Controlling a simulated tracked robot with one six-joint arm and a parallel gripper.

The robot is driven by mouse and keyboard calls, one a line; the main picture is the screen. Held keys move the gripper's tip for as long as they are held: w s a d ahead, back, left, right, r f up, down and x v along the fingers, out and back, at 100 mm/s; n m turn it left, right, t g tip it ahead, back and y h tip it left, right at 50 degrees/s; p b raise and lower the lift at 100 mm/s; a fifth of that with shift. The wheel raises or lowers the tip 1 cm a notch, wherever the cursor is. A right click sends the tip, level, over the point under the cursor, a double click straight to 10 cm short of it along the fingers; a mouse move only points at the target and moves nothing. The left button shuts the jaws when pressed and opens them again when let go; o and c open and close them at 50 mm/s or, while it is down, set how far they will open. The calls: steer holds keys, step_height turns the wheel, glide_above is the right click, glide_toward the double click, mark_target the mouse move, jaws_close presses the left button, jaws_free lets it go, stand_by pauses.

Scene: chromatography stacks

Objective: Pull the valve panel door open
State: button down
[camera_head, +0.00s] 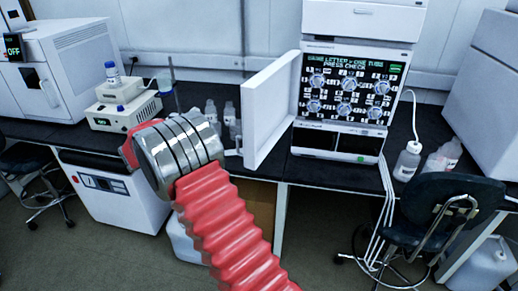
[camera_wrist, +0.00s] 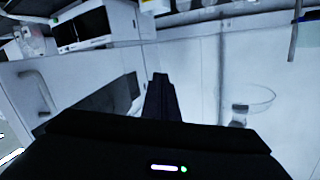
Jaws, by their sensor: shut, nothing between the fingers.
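The valve panel door (camera_head: 270,108) is a white slab that stands wide open in the head view, swung out to the left of the instrument stack. A small handle (camera_head: 238,144) shows at its left edge. The valve panel (camera_head: 345,85) is uncovered, with several round valves and green text at its top. My gripper (camera_wrist: 161,80) shows in the wrist view as dark fingers shut together, with nothing between them. In the head view my red arm and metal wrist hide it, left of the door. A pale curved handle (camera_wrist: 38,92) shows at left in the wrist view; I cannot tell whether it is the door's.
The dark bench (camera_head: 335,176) carries the stack. Several bottles (camera_head: 220,112) stand behind my wrist and the door. A wash bottle (camera_head: 407,160) stands right of the stack. A dark chair (camera_head: 440,205) is at right front. Floor at the centre front is clear.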

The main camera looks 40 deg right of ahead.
steer(key=w+a+r+n+t+y, duration=0.3)
steer(key=w+a+n+t+y, duration=0.4)
steer(key=a, duration=0.3)
steer(key=s+a+n+y, duration=0.6)
steer(key=s+a+y, duration=0.3)
steer(key=s+a, duration=0.2)
steer(key=s+d+f+n+g, duration=0.1)
steer(key=s+n+g, duration=0.45)
steer(key=s, duration=2.65)
steer(key=s+d+m+g, duration=0.3)
steer(key=s+d, duration=0.2)
steer(key=s, duration=0.1)
steer(key=d+f+m+g+y, duration=0.1)
steer(key=d+f+m, duration=0.1)
steer(key=d+m, duration=0.15)
steer(key=d+f+m+y, duration=0.1)
steer(key=d+f+m, duration=0.15)
steer(key=d, duration=0.25)
steer(key=w+d+r+m+t+y, duration=0.1)
steer(key=w+d+t, duration=0.1)
steer(key=d, duration=0.5)
steer(key=w+d+r+m+t+y, duration=0.1)
steer(key=w+d+r+m+t, duration=0.1)
steer(key=d+t, duration=0.2)
steer(key=w+d+r+m+t+y, duration=0.1)
steer(key=d+t, duration=0.3)
steer(key=d, duration=0.7)
steer(key=shift+w+r+m+y, duration=0.35)
steer(key=shift+w+r+y, duration=0.25)
steer(key=shift+w+r, duration=0.15)
